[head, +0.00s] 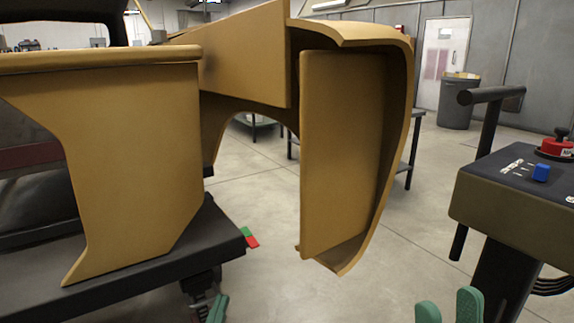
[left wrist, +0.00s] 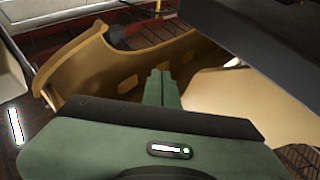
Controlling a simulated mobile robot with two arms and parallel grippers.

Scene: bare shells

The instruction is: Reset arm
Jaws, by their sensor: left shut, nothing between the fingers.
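My left gripper (head: 217,308) is at the bottom of the head view, below the corner of a dark platform, and only a small green part shows there. In the left wrist view its two green fingers (left wrist: 161,88) are together with nothing between them. A tan curved body panel with slots (left wrist: 135,65) shows beyond them. My right gripper (head: 449,306) is at the bottom right of the head view. Its two green fingertips stand apart with an empty gap. The rest of both arms is hidden in the head view.
A tan vehicle shell (head: 140,160) fills the left and middle, its curved fender (head: 345,150) jutting out over the floor. A control console (head: 510,200) with red and blue buttons is at right. A bin (head: 458,105) stands behind.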

